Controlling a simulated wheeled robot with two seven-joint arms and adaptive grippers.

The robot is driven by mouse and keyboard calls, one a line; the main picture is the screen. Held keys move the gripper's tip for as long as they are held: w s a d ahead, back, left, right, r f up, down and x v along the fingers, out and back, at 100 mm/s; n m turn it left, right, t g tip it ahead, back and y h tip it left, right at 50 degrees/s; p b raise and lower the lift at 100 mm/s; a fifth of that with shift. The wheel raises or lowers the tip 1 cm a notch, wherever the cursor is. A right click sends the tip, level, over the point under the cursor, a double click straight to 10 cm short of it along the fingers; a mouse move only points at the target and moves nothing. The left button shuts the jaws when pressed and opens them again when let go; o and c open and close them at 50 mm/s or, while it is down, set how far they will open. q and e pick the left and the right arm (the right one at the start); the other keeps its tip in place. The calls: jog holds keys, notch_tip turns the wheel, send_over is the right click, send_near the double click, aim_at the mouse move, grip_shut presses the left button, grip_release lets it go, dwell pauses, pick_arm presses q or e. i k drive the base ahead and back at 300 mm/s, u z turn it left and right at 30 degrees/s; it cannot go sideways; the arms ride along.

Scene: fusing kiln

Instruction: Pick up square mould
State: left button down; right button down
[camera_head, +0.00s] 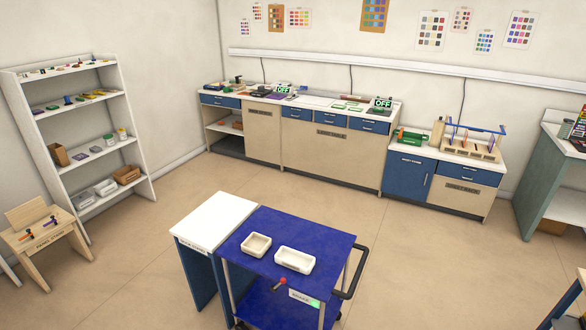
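A small beige square mould (256,253) with a raised rim lies on the blue top of a cart (325,238), towards its left side. A longer, whiter rectangular mould (294,269) lies to its right on the same top, with a small gap between them. Both look empty. Neither of my grippers is in view.
A white-topped stand (214,217) adjoins the cart on the left. The cart has a dark handle (355,275) on its right and a red-knobbed lever in front. A shelf rack (88,135) stands left, counters (333,150) along the back. Floor between is clear.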

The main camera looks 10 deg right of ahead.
aim_at(256, 244)
jog(key=u, duration=0.45)
jog(key=i, duration=1.55)
jog(key=z, duration=0.1)
